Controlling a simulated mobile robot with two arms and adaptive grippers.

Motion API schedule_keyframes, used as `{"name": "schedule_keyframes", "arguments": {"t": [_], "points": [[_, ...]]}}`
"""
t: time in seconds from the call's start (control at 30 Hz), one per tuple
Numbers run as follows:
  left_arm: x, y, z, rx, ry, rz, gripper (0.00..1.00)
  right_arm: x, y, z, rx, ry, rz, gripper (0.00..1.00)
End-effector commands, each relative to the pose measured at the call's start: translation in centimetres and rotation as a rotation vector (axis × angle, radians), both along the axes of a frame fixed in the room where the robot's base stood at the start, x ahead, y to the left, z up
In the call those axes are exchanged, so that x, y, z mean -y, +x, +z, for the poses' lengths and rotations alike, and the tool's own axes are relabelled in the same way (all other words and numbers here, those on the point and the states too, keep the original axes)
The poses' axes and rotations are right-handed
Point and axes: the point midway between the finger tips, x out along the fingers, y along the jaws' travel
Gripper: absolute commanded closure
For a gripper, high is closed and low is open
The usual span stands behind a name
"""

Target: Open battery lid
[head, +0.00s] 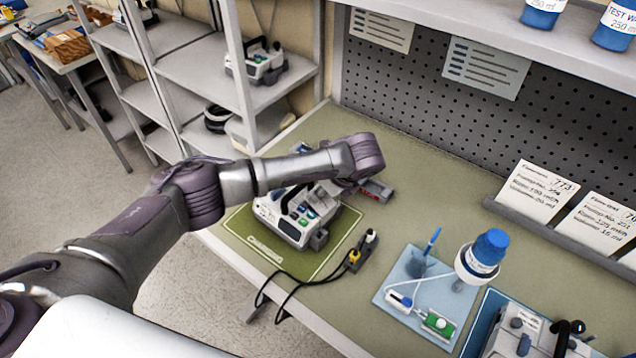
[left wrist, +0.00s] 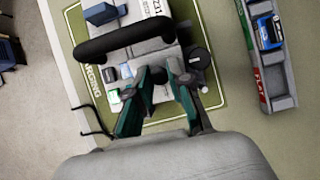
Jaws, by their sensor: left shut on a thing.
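The infusion pump (head: 295,215), pale grey with a small screen and coloured keys, stands on the green charging mat (head: 258,252). In the left wrist view the pump (left wrist: 150,55) is seen from above, with its dark carry handle across it. My left gripper (left wrist: 158,76) reaches down over the pump, its teal fingers closed together on a small part of the pump's top. The fingers hide most of that part, so I cannot tell whether it is the battery lid. In the head view my arm covers the back of the pump. My right gripper is not in view.
A grey battery tray (left wrist: 279,85) with a red FLAT label holds a blue battery (left wrist: 268,32) right of the mat. Black cables with plugs (head: 354,256) lie at the mat's front right. A light-blue tray (head: 395,290) and a second pump (head: 525,335) stand farther right.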

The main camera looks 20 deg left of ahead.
Motion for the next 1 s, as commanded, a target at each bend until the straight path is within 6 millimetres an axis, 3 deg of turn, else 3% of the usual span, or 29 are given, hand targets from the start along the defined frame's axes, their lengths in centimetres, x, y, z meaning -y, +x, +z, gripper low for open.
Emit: {"name": "schedule_keyframes", "arguments": {"t": [0.03,0.27,0.6,1.0], "points": [[0.5,-0.2,0.5,0.017,0.043,-0.004,1.0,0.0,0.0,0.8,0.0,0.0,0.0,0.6],[1.5,-0.6,0.6,0.102,0.242,-0.002,1.0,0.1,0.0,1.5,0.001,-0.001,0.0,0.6],[2.8,-1.1,0.5,0.205,0.486,0.0,1.0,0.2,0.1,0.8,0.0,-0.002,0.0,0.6],[3.4,-1.4,0.5,0.26,0.617,0.0,1.0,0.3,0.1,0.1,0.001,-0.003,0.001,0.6]]}}
